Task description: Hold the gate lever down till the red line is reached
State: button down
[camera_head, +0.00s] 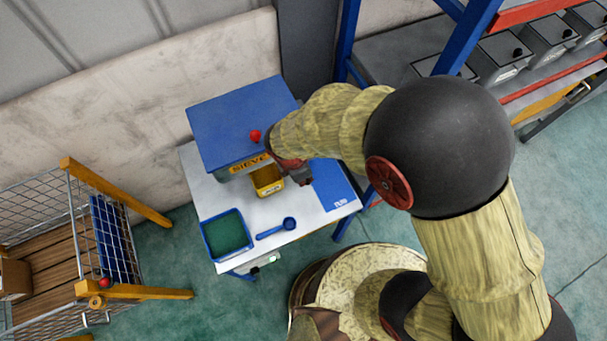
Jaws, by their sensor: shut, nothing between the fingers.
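A blue-topped box (235,112) marked SIEVE stands at the back of a small white table (307,212). A red ball knob (255,135) shows at its front edge; it looks like the end of the gate lever, whose shaft I cannot make out. A yellow bin (267,177) sits below the sign. No red line can be made out in it from here. My gripper (301,179) is shut and empty, just right of the bin and lower right of the knob. My arm hides the right side of the box, and I cannot tell whether the gripper touches anything.
A blue tray with green contents (227,234) and a blue scoop (277,228) lie at the table's front. A blue sheet (333,184) lies on the right. A wire cage (75,240) stands left, and a blue rack (470,35) with grey bins stands right.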

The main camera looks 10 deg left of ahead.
notch_tip(320, 180, down, 7)
jog(key=s+b, duration=0.1)
jog(key=b, duration=0.1)
jog(key=shift+s+d+b, duration=0.35)
jog(key=shift+d, duration=0.1)
jog(key=shift+f, duration=0.15)
jog(key=shift+w+a, duration=0.1)
jog(key=shift+w, duration=0.05)
dwell(6.7)
